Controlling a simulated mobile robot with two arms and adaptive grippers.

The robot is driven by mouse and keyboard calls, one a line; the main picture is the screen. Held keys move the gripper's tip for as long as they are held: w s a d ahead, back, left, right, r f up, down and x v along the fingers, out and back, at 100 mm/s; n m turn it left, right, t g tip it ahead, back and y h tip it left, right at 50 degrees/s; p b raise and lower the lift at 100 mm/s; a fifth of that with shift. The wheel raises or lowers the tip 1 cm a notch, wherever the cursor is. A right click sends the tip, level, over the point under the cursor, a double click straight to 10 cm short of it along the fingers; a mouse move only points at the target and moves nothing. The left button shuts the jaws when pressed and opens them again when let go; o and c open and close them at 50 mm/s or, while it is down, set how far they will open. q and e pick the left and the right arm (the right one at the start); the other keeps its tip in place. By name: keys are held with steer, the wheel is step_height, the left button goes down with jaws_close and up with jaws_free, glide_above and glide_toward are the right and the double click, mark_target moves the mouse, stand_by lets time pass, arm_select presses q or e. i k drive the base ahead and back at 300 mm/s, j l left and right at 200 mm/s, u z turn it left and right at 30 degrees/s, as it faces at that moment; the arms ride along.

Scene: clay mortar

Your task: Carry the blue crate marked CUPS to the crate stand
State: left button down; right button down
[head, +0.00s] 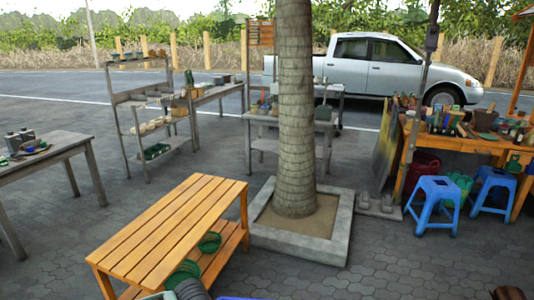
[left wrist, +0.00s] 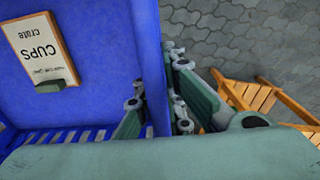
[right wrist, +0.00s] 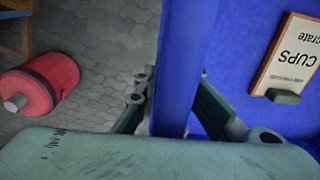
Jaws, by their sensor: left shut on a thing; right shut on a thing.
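The blue crate shows in the left wrist view (left wrist: 105,45) and the right wrist view (right wrist: 240,50). Its label (left wrist: 40,50) reads CUPS crate and appears upside down; it also shows in the right wrist view (right wrist: 287,58). My left gripper (left wrist: 157,112) is shut on one wall of the crate, a finger on each side. My right gripper (right wrist: 172,108) is shut on another wall the same way. The crate is almost wholly below the head view. An orange slatted bench (head: 175,225) stands ahead; I cannot tell whether it is the crate stand.
The bench's lower shelf holds green baskets (head: 209,242). A tree trunk (head: 295,110) rises from a square concrete planter (head: 300,245) right of the bench. Blue stools (head: 437,190) stand farther right. A red cylinder (right wrist: 45,80) lies on the paving.

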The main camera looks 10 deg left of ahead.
mark_target(178, 222)
steer(key=i+u, duration=0.2)
steer(key=i, duration=0.85)
steer(key=i+z, duration=0.25)
steer(key=i, duration=0.8)
steer(key=i+u, duration=0.25)
steer(key=i, duration=0.25)
steer(key=i+l+u, duration=0.1)
steer(key=i+u, duration=0.2)
steer(key=i, duration=0.2)
steer(key=i+j+u, duration=0.1)
steer(key=u, duration=0.3)
steer(key=i+u, duration=0.35)
steer(key=i+l+u, duration=0.1)
steer(key=u, duration=0.3)
steer(key=i+u, duration=0.2)
steer(key=u, duration=0.6)
